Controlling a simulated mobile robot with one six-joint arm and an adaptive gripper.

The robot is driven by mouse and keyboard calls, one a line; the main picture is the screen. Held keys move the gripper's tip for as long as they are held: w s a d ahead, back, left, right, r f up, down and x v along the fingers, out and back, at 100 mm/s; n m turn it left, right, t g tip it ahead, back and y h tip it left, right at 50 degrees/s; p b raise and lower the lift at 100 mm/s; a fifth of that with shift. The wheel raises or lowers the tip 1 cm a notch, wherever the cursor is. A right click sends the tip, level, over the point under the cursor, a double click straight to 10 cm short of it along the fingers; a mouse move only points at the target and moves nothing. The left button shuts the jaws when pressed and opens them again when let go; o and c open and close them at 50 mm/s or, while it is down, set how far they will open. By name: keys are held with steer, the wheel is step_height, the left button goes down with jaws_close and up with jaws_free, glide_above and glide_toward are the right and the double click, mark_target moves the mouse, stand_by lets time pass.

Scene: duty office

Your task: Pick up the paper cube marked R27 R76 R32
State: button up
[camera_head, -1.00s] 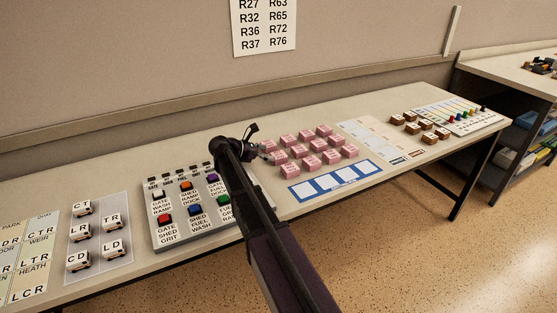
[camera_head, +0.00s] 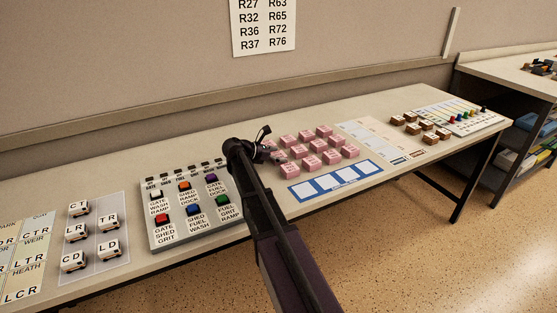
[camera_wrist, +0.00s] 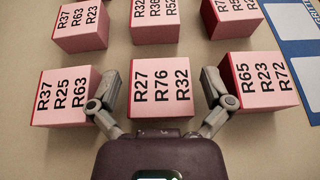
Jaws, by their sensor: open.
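The paper cube marked R27 R76 R32 (camera_wrist: 161,90) is pink with black print and sits on the table, in the lower middle of the wrist view. My gripper (camera_wrist: 166,88) is open, with one finger at the cube's left side and the other at its right. The fingers are close to the neighbouring cubes too, and I cannot tell whether they touch any. In the head view my gripper (camera_head: 278,155) is at the left end of the group of pink cubes (camera_head: 316,145), and my arm hides part of that end.
A cube marked R37 R25 R63 (camera_wrist: 63,95) stands close on the left and one marked R65 R23 R72 (camera_wrist: 259,80) on the right. More pink cubes lie beyond. A blue-framed card (camera_head: 335,180) lies in front of the group. A button panel (camera_head: 190,240) is to the left.

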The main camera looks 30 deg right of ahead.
mark_target(279, 154)
stand_by(0.3)
steer(key=c, duration=1)
steer(key=shift+r, duration=0.2)
steer(key=shift+c, duration=0.2)
step_height(279, 154, up, 4)
steer(key=p, duration=0.4)
steer(key=shift+f, duration=0.25)
steer(key=s+d, duration=0.2)
steer(key=d, duration=0.3)
steer(key=s+d, duration=0.2)
steer(key=d, duration=0.2)
steer(key=s+d+r+p, duration=0.1)
steer(key=s+d, duration=0.1)
steer(key=d, duration=0.3)
steer(key=shift+s+d, duration=0.2)
steer(key=shift+d, duration=0.15)
